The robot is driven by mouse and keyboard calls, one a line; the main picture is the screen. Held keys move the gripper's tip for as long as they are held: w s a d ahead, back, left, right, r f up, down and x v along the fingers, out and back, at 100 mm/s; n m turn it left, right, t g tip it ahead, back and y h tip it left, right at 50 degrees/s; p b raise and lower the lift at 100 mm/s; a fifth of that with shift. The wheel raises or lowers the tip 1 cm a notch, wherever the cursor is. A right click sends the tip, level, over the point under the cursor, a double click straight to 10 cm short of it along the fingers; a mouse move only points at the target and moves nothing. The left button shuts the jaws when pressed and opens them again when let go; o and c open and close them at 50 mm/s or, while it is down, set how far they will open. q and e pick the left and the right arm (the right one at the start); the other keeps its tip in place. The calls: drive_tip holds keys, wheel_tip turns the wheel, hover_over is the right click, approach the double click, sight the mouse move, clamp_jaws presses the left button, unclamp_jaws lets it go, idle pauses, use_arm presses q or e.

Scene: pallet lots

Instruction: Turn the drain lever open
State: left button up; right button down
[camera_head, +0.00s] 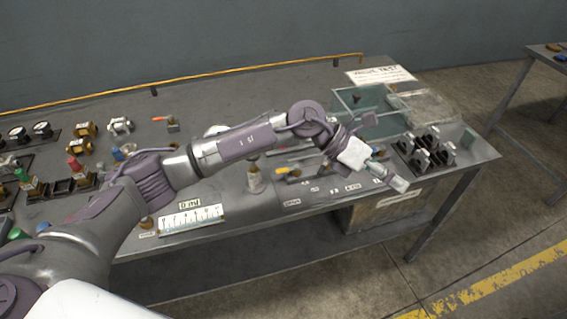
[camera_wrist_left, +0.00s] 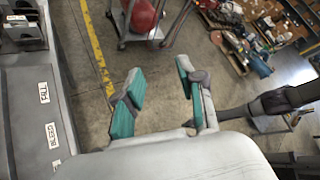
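My left gripper (camera_head: 398,182) reaches over the front right edge of the bench, in the air. In the left wrist view the two teal fingers of the left gripper (camera_wrist_left: 163,88) stand apart with nothing between them. A small yellow handle (camera_head: 287,171) lies on the bench left of the gripper, above a white label (camera_head: 291,203) too small to read surely. I cannot tell whether this is the drain lever. In the left wrist view, labels reading FILL (camera_wrist_left: 43,92) and BLEED (camera_wrist_left: 52,135) sit on the bench edge. My right gripper is not in view.
My left arm crosses the grey bench and hides part of it. A clear teal-sided bin (camera_head: 352,100) and black holders (camera_head: 425,150) stand at the right. A white ruler plate (camera_head: 190,218) and small bottle (camera_head: 255,180) are near the front edge.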

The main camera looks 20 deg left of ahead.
use_arm(q)
drive_tip(key=w+a+f+m+y, duration=0.1)
drive_tip(key=w+a+f+y, duration=0.1)
drive_tip(key=w+a+y, duration=0.4)
wheel_tip(320, 180, up, 3)
drive_tip(key=y, duration=0.7)
hover_over(283, 169)
drive_tip(key=shift+t, duration=0.4)
wheel_tip(283, 169, down, 14)
drive_tip(key=p, duration=0.3)
drive_tip(key=shift+s+r+p, duration=0.1)
drive_tip(key=shift+r+p, duration=0.05)
drive_tip(key=shift+p, duration=0.15)
clamp_jaws()
